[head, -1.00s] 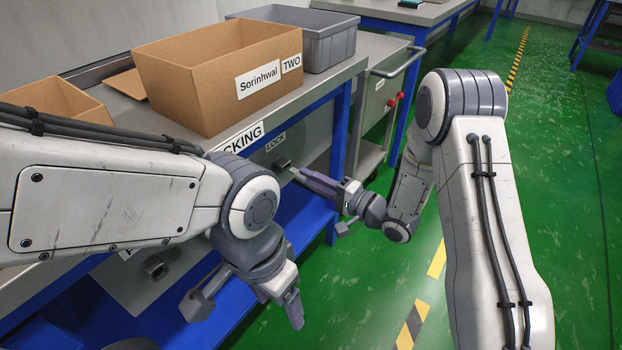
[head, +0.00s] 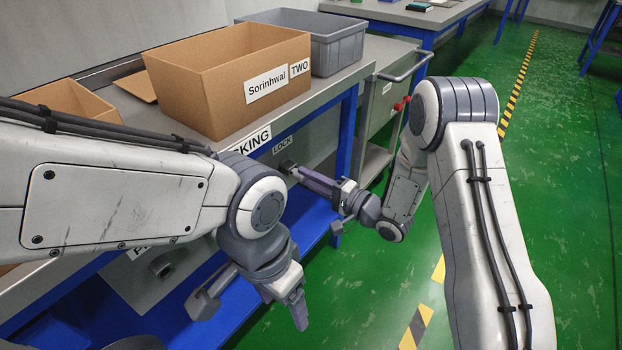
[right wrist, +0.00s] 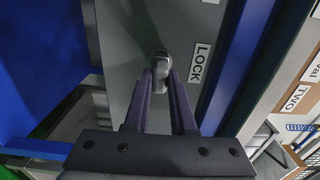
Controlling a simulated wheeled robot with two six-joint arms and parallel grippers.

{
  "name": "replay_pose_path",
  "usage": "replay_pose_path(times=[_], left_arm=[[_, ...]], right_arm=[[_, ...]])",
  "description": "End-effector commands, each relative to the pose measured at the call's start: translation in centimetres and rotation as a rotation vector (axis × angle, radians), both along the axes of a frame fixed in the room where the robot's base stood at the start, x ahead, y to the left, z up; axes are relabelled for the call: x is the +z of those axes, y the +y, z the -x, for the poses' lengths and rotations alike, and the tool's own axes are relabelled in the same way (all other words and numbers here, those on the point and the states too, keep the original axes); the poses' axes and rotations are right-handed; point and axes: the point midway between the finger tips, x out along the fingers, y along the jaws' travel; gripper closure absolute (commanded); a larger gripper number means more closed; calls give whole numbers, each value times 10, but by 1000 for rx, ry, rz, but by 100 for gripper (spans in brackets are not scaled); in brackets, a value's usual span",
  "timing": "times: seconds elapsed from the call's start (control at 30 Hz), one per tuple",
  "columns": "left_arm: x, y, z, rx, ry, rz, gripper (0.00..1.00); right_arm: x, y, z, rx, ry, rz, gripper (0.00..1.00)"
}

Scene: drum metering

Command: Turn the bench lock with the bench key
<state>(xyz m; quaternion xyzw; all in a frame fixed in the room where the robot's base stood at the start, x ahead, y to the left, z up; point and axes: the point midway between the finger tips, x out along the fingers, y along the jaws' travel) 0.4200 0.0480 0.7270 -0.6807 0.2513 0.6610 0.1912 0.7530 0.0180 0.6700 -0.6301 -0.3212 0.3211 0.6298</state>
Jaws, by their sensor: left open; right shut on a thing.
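The bench lock (head: 287,165) is a small dark fitting on the front of the bench, below the LOCK label (head: 283,144). My right gripper (head: 298,171) reaches it from the right, fingertips just in front of it. In the right wrist view, my right gripper (right wrist: 161,78) is shut on a small grey piece, the bench key (right wrist: 161,72), beside the LOCK label (right wrist: 200,64). The key lines up with the lock; its far end is hidden, so I cannot tell how deep it sits. My left gripper (head: 299,308) is open and empty, pointing down in front of the bench.
On the bench stand a large cardboard box (head: 210,95) marked TWO, a grey bin (head: 345,52) and a smaller open box (head: 60,102). A grey cart (head: 383,100) stands beyond the blue bench leg. Green floor (head: 560,190) is clear at right.

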Motion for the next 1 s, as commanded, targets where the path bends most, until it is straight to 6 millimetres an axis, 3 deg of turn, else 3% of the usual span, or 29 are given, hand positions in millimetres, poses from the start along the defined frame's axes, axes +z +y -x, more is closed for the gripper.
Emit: replay_pose_path(times=[0.3, 0.33, 0.4, 0.77, 1.0], left_arm=[[2, 0, 0, 0, 0, 0, 28], [2, 0, 0, 0, 0, 0, 28], [2, 0, 0, 0, 0, 0, 28], [3, 0, 0, 0, 0, 0, 28], [11, 0, 0, 0, 0, 0, 28]], right_arm=[[0, 7, -5, 0, 0, 0, 100], [0, 7, -5, 0, 0, 0, 69], [0, 7, -5, -1, 0, 0, 42], [0, 4, -3, -1, 1, 1, 42], [1, -26, 17, -6, 3, 1, 42]])
